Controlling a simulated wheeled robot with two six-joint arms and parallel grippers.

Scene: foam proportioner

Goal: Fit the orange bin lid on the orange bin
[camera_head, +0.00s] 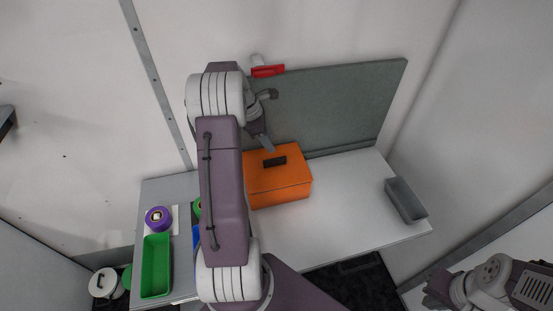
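The orange bin (282,195) stands on the table, its left part hidden behind my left arm. The orange lid (290,155), with a black handle (274,161), lies over the bin's top. From here it looks level, but I cannot tell whether its rim is fully seated all round. My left gripper (268,121) is above and behind the lid, apart from the handle. Its fingers look spread and empty. My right gripper (437,289) is low at the right, off the table, and its fingers are too unclear to read.
A grey tray (406,200) sits at the table's right end. A green tray (156,265) and a purple roll (158,218) are at the left; a blue item (196,237) is partly hidden. A grey panel (335,105) stands behind the bin.

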